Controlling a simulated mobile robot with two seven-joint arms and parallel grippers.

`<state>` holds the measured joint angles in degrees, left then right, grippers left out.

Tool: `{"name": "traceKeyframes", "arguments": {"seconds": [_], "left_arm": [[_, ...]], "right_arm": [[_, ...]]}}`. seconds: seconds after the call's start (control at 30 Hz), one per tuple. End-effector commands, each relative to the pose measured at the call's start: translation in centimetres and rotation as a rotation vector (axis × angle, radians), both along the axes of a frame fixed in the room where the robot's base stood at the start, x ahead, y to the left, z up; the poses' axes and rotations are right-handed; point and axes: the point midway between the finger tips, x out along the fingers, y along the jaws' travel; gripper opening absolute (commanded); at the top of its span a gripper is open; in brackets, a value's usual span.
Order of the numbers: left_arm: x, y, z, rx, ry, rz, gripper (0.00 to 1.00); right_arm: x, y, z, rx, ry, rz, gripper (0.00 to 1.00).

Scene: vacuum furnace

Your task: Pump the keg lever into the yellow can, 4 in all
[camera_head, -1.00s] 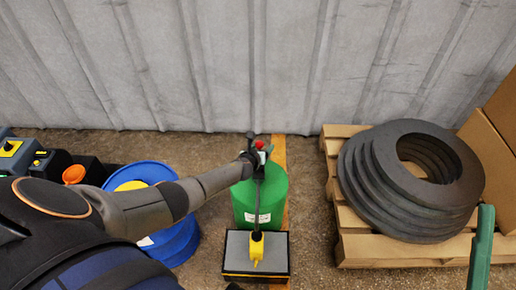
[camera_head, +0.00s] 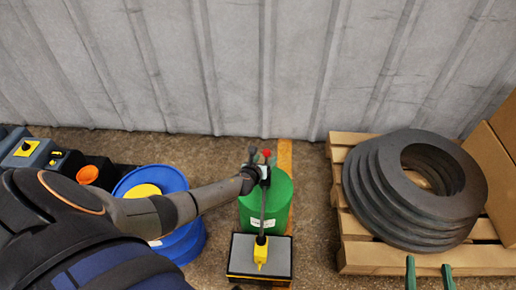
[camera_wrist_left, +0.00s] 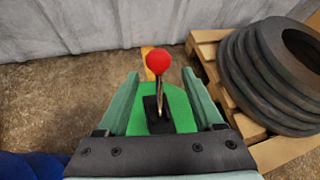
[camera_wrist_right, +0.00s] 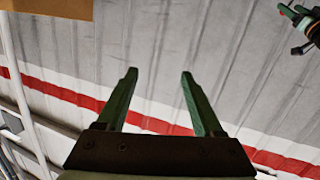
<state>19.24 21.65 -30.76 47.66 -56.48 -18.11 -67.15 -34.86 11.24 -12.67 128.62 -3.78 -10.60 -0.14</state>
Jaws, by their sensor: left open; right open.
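The green keg (camera_head: 278,205) stands upright near the wall. Its pump lever has a red knob (camera_head: 267,153). A dark spout runs down from the keg's top to the small yellow can (camera_head: 260,256), which sits on a grey-topped stand (camera_head: 279,258). My left gripper (camera_head: 261,170) is at the keg's top, beside the lever. In the left wrist view, my left gripper (camera_wrist_left: 161,75) is open, with the lever and red knob (camera_wrist_left: 158,62) showing between its fingers; contact cannot be told. My right gripper (camera_head: 429,265) is open and empty; its fingers also show in the right wrist view (camera_wrist_right: 158,75).
A blue drum (camera_head: 187,240) with a yellow top stands left of the keg, partly behind my left arm. A wooden pallet (camera_head: 385,261) with stacked dark rings (camera_head: 372,205) is on the right. A corrugated wall (camera_head: 230,70) stands behind. Bare floor lies between keg and pallet.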

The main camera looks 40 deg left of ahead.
Motion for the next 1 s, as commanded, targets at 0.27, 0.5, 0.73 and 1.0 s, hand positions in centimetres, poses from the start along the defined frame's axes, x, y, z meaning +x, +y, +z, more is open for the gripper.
{"name": "traceKeyframes", "arguments": {"seconds": [0.27, 0.5, 0.73, 1.0], "left_arm": [[-1.5, -0.4, 1.0, -0.001, 0.002, -0.001, 0.69], [-3.2, -0.8, 2.0, -0.001, 0.003, -0.002, 0.69], [-5.2, -1.4, 3.1, -0.002, 0.003, -0.002, 0.69], [-6.2, -1.6, 3.5, -0.002, 0.002, -0.002, 0.69]], "right_arm": [[-2.4, 0.0, -6.4, 0.0, 0.28, -0.02, 0.69], [-5.8, 0.2, -11.0, -0.001, 0.515, -0.029, 0.69], [-7.5, 0.5, -12.2, 0.002, 0.62, -0.027, 0.69], [-7.4, 0.6, -12.0, 0.003, 0.616, -0.026, 0.69]]}}
